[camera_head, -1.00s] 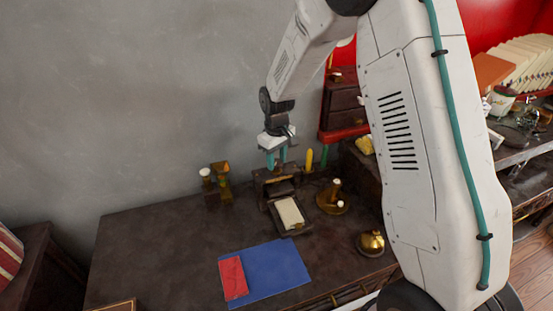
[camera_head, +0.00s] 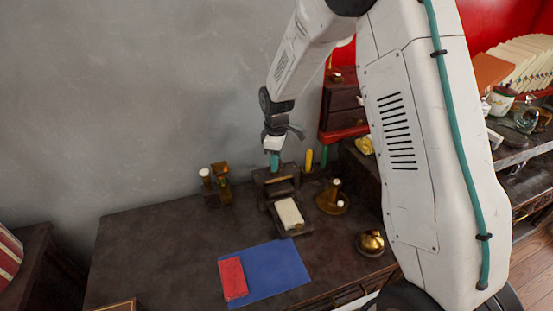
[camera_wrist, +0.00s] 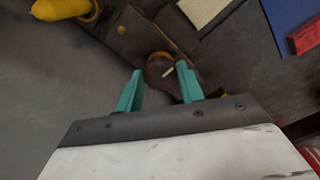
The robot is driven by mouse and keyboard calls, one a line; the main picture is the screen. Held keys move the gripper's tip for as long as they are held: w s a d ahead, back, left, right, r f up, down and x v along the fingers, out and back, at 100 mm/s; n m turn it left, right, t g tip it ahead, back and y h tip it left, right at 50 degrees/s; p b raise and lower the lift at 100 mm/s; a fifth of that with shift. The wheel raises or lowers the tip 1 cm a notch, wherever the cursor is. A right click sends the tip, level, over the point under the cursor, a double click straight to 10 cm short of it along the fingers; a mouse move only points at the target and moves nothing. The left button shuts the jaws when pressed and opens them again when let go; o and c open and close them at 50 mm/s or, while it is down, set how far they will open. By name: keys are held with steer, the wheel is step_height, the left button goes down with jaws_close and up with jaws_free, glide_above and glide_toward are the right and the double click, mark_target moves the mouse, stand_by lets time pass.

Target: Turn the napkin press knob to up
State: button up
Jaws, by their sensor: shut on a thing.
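The napkin press (camera_head: 277,188) is a dark wooden box near the wall in the head view, with a white napkin (camera_head: 289,213) in its front tray. In the wrist view its round brown knob (camera_wrist: 158,66), with a short pale mark, sits between the two teal fingertips of my gripper (camera_wrist: 160,70). My gripper (camera_head: 275,165) points down onto the top of the press and is shut on the knob. In the head view the knob is hidden by the fingers. The mark slants slightly up to the right in the wrist view.
A brass holder (camera_head: 334,203) and a yellow stick (camera_head: 309,160) stand right of the press; brass pieces (camera_head: 222,190) stand to its left. A brass bell-like piece (camera_head: 370,242) is at front right. A blue mat (camera_head: 283,278) with a red booklet (camera_head: 232,279) lies in front. The table's left is clear.

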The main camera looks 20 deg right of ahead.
steer(key=shift+w+r, duration=0.1)
steer(key=o, duration=1)
step_height(320, 180, up, 8)
steer(key=shift+f, duration=0.1)
